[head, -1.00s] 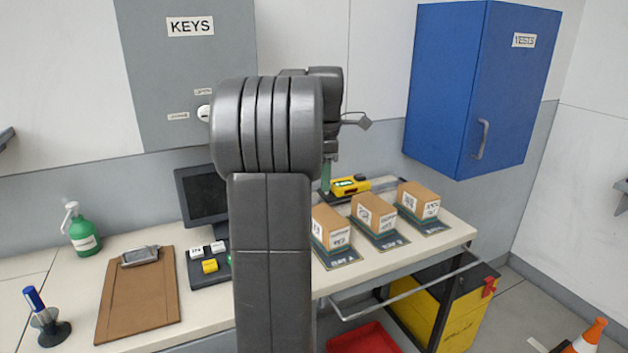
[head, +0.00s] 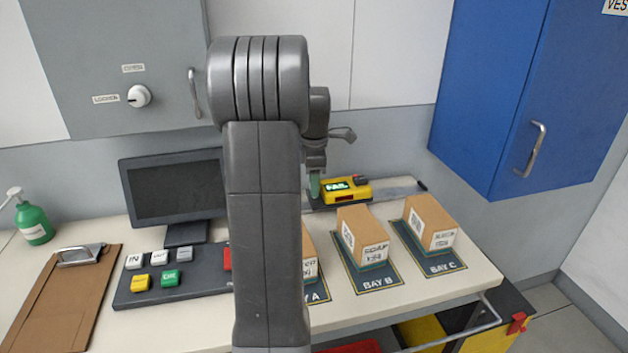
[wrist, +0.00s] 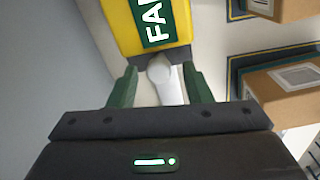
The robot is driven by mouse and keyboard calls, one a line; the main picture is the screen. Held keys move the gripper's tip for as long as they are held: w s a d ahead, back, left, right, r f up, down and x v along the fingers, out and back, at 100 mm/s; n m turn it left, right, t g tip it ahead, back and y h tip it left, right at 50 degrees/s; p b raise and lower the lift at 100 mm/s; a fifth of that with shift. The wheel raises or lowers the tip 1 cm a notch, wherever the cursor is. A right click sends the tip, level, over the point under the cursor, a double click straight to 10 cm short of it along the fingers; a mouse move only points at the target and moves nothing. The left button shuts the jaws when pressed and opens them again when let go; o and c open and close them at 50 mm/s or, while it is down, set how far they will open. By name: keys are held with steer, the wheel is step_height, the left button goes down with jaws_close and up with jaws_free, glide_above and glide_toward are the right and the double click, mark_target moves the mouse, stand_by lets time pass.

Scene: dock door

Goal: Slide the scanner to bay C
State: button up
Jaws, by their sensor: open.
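The scanner (head: 360,192) is yellow with a lit green display and sits on a grey rail (head: 396,189) along the back of the desk, behind the bay B box. The bay C mat (head: 445,268) lies farther right, with a cardboard box (head: 431,222) on it. My gripper (head: 315,190) is at the scanner's left end, pointing down. In the wrist view the green fingers of my gripper (wrist: 160,82) are apart, with a pale rounded part between them. The yellow scanner body (wrist: 121,28) lies just beyond the fingertips. Whether they touch it I cannot tell.
Boxes stand on the bay B mat (head: 378,280) and the bay A mat, partly hidden by my arm. A monitor (head: 172,190), a button panel (head: 180,290) and a clipboard (head: 65,300) are on the left. A blue cabinet (head: 525,90) hangs at right.

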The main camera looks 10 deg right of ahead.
jaws_close()
steer(key=d+p, duration=0.1)
steer(key=d, duration=0.4)
steer(key=d+p, duration=0.2)
steer(key=d, duration=0.4)
steer(key=d+p, duration=0.2)
steer(key=d, duration=0.3)
steer(key=shift+w+d, duration=0.15)
steer(key=shift+w, duration=0.15)
jaws_free()
steer(key=shift+d, duration=0.15)
step_height(320, 180, up, 14)
steer(key=shift+s+b, duration=0.35)
